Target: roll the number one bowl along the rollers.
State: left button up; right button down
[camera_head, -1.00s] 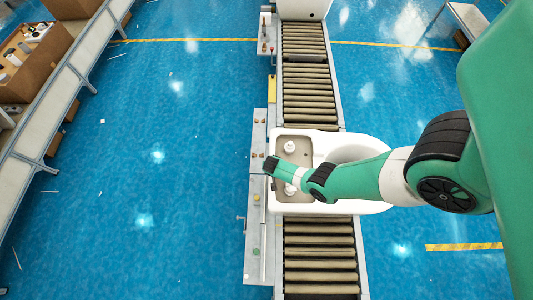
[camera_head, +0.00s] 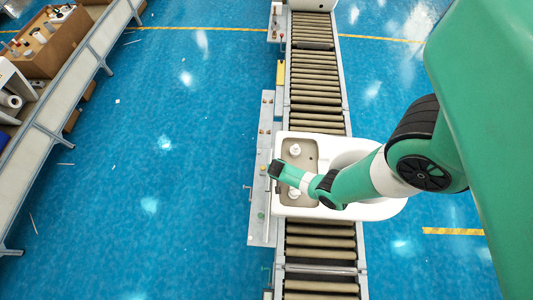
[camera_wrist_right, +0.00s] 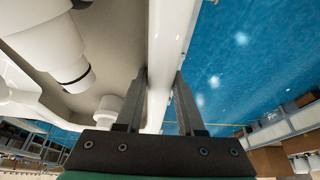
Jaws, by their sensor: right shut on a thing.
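The number one bowl (camera_head: 345,150), a white toilet with an open tank at its left end, sits on the rollers (camera_head: 318,238) of the conveyor. Its tank holds white fittings, which also show large in the wrist view (camera_wrist_right: 68,45). My right arm reaches across the bowl from the right and hides part of it. My right gripper (camera_head: 273,169) is at the tank's left edge. In the right wrist view, its two fingers (camera_wrist_right: 160,85) stand either side of the white tank wall (camera_wrist_right: 168,35), shut on it. My left gripper is out of view.
Another white toilet (camera_head: 314,4) stands on the far end of the rollers, with bare rollers between. A grey side panel (camera_head: 267,110) with small parts runs along the conveyor's left. A shelf with boxes (camera_head: 50,45) stands at far left.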

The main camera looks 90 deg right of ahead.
jog(key=shift+a+r, duration=0.1)
jog(key=shift+a, duration=0.05)
jog(key=shift+w, duration=0.1)
jog(key=c, duration=0.6)
grip_release()
jog(key=shift+d+r, duration=0.1)
jog(key=shift+d, duration=0.1)
jog(key=shift+o, duration=0.4)
jog(key=shift+a, duration=0.1)
jog(key=p+v, duration=0.5)
jog(key=v, duration=0.2)
jog(key=shift+a+r+p, duration=0.15)
jog(key=shift+r+p, duration=0.1)
jog(key=shift+p, duration=0.05)
jog(key=shift+f, duration=0.1)
